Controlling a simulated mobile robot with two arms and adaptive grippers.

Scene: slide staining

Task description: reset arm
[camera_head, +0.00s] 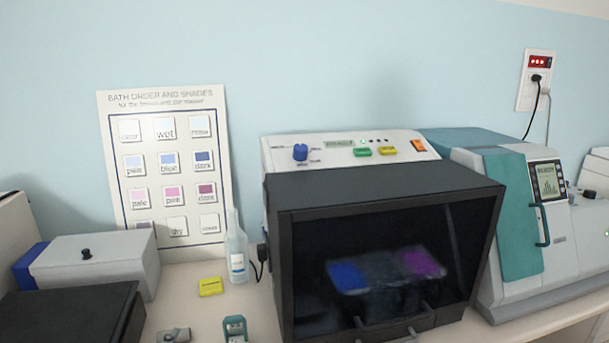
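Neither of my grippers shows in the head view, and no part of my arms can be made out. A staining machine (385,195) with a dark front window stands in the middle of the bench. Behind its window, a blue bath (347,276) and a magenta bath (422,263) show dimly. The window cover appears closed, with a handle at its lower edge. On its top panel are a blue knob (300,152), a small display, green and yellow buttons and an orange switch (418,145).
A bath-order chart (168,170) leans on the wall. A clear bottle (236,250), a yellow block (211,286) and a small teal-framed item (235,328) stand left of the machine. A grey box (95,263) is farther left. A teal-and-white instrument (520,215) stands right.

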